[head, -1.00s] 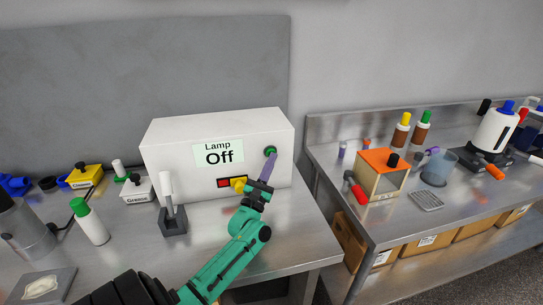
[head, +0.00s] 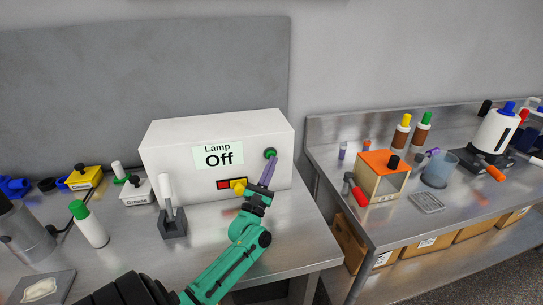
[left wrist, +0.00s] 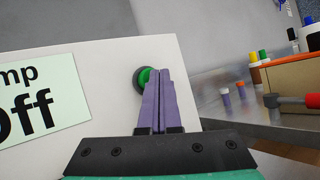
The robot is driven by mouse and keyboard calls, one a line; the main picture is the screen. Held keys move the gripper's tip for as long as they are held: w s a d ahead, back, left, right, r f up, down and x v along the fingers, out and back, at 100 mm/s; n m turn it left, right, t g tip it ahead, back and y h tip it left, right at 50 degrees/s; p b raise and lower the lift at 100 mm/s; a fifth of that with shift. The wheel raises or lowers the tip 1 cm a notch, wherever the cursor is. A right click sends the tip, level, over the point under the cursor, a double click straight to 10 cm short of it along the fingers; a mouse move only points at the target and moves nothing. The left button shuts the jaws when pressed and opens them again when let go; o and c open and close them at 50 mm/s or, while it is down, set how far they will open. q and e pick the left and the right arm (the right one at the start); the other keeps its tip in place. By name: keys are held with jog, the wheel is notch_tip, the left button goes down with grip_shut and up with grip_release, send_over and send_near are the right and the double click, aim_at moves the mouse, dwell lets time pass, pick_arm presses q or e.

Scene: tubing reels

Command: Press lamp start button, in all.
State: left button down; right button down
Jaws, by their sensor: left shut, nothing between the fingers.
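The white lamp box (head: 180,168) stands on the left metal bench, with a display (head: 218,156) reading "Lamp Off". The green round start button (head: 270,152) is at the upper right of its front face. It also shows in the left wrist view (left wrist: 145,77), partly hidden behind the fingers. My left gripper (head: 271,161) is shut and empty, its purple fingertips right at the button; I cannot tell whether they touch it. The fingers also fill the middle of the left wrist view (left wrist: 158,74). My right gripper is not in view.
A white-handled tool in a dark stand (head: 173,224) is in front of the box. An orange-topped box (head: 382,175) stands on the right bench, beyond a gap.

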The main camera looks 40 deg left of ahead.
pick_arm(q)
jog(key=shift+s+d, duration=0.2)
jog(key=shift+d, duration=0.05)
jog(key=s+d, duration=0.1)
jog(key=s+d+p, duration=0.1)
jog(key=d+p, duration=0.1)
jog(key=d, duration=0.1)
jog(key=shift+s+d, duration=0.1)
jog(key=shift+s, duration=0.3)
jog(key=shift+f, duration=0.15)
dwell(0.6)
